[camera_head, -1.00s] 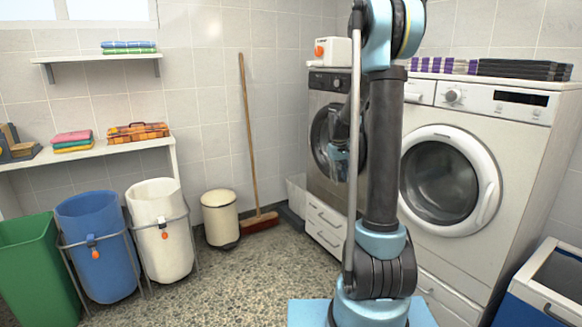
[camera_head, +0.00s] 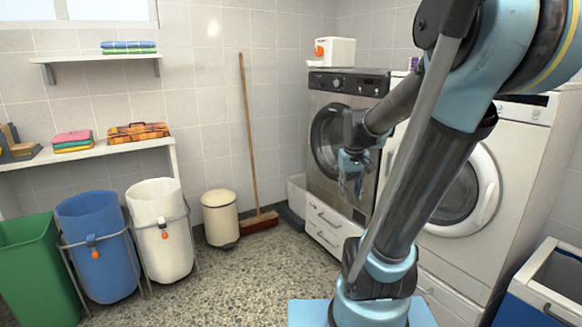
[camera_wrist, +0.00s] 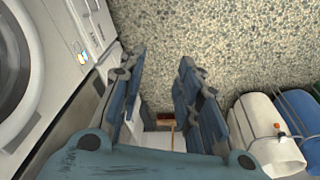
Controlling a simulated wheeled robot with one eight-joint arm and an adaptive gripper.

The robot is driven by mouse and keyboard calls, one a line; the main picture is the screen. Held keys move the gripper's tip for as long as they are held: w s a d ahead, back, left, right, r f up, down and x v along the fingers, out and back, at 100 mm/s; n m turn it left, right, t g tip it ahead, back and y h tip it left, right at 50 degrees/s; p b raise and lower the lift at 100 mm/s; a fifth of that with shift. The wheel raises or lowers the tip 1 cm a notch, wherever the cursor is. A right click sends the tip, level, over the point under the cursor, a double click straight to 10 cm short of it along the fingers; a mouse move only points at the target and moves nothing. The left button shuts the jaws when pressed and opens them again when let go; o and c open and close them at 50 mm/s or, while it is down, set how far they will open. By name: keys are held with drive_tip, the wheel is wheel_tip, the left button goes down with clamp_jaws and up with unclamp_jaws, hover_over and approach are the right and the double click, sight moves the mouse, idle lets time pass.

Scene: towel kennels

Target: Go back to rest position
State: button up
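My gripper (camera_head: 352,172) hangs in front of the dark front-loading washer, in the middle right of the head view. It points downward, clear of the machine's drawers below as far as this view shows. In the wrist view my gripper (camera_wrist: 160,62) has its two blue-grey fingers apart, with nothing between them. Floor and a broom head show through the gap. My arm leans to the right and covers part of the white machine.
The dark washer (camera_head: 350,88) stands behind my gripper, the white machine (camera_head: 527,150) to its right. A cream bin (camera_head: 220,215), a broom (camera_head: 248,140), white (camera_head: 160,225) and blue (camera_head: 95,240) bags and a green bin (camera_head: 35,270) stand left. Floor (camera_head: 250,275) is open between.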

drive_tip(key=s+f, duration=0.3)
drive_tip(key=s, duration=0.5)
drive_tip(key=s+f+m, duration=0.1)
drive_tip(key=s+f, duration=0.3)
drive_tip(key=s, duration=0.4)
drive_tip(key=shift+a+f+m, duration=0.3)
drive_tip(key=shift+a, duration=0.1)
